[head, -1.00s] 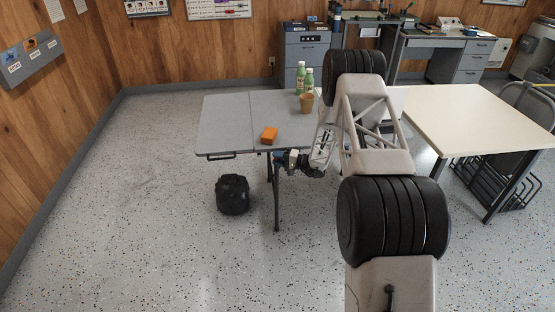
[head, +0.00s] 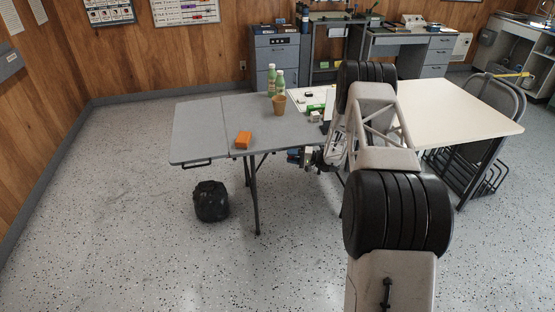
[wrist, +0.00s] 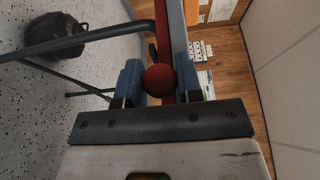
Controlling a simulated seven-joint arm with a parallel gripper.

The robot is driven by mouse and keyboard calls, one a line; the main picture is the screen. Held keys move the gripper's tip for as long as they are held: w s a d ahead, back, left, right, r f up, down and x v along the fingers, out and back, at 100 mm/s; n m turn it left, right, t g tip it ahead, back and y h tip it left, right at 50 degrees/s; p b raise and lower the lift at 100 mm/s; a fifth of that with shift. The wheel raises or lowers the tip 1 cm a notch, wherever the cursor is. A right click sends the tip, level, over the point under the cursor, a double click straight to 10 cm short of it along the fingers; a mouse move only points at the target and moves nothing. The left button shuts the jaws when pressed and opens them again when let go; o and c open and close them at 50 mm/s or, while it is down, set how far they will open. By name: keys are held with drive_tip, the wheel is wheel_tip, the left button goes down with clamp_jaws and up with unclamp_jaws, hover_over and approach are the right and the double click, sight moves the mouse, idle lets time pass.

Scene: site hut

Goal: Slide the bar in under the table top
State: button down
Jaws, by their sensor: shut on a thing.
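The grey table (head: 195,140) stands with its left leaf level beside the main top. My gripper (head: 300,158) is at the table's front edge, right of the orange block (head: 243,140). In the wrist view, my gripper (wrist: 158,82) has its blue fingers closed on either side of a red ball knob (wrist: 160,80). The red bar (wrist: 162,30) runs away behind the knob, alongside a grey edge that looks like the table top's (wrist: 178,35). I cannot make out the bar in the head view. How much of it lies under the top is hidden.
A brown cup (head: 279,105) and green bottles (head: 271,80) stand on the table. A black bag (head: 211,201) is on the floor under the leaf, near a table leg (head: 254,205). A cream table (head: 450,108) stands to the right. Floor at left is clear.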

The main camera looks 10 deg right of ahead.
drive_tip(key=shift+d, duration=1.3)
drive_tip(key=c, duration=1)
unclamp_jaws()
drive_tip(key=shift+d, duration=0.1)
drive_tip(key=shift+o, duration=1)
drive_tip(key=v, duration=0.7)
drive_tip(key=shift+s+d, duration=0.15)
drive_tip(key=shift+d, duration=0.1)
